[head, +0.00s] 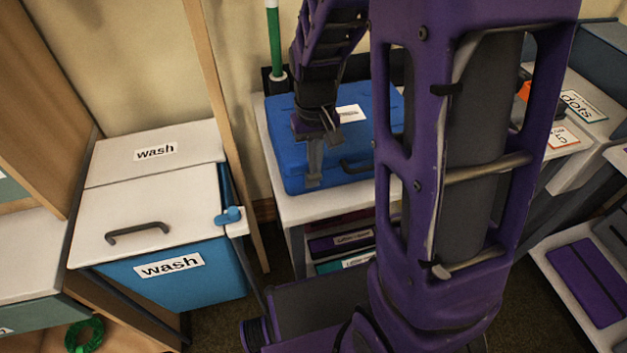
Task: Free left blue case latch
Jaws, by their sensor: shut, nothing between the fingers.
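The blue case (285,153) lies closed on a white-topped shelf unit, with a white label on its lid and a dark handle (357,163) at its front. The left latch (313,181) shows as a small grey piece on the front edge, left of the handle. My gripper (314,164) points down over the front left of the lid, right at the latch, with its fingers shut and nothing between them. The fingers partly cover the latch, so I cannot tell whether they touch it or whether it is fastened. My arm hides the case's right front, including any right latch.
A blue bin with a white lid (120,205) labelled "wash" stands at left, beside a wooden post (229,120). The shelf unit's white top (330,202) has a narrow bare strip before the case. A green-handled pole (274,40) stands behind it. Labelled boxes (580,105) stand at right.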

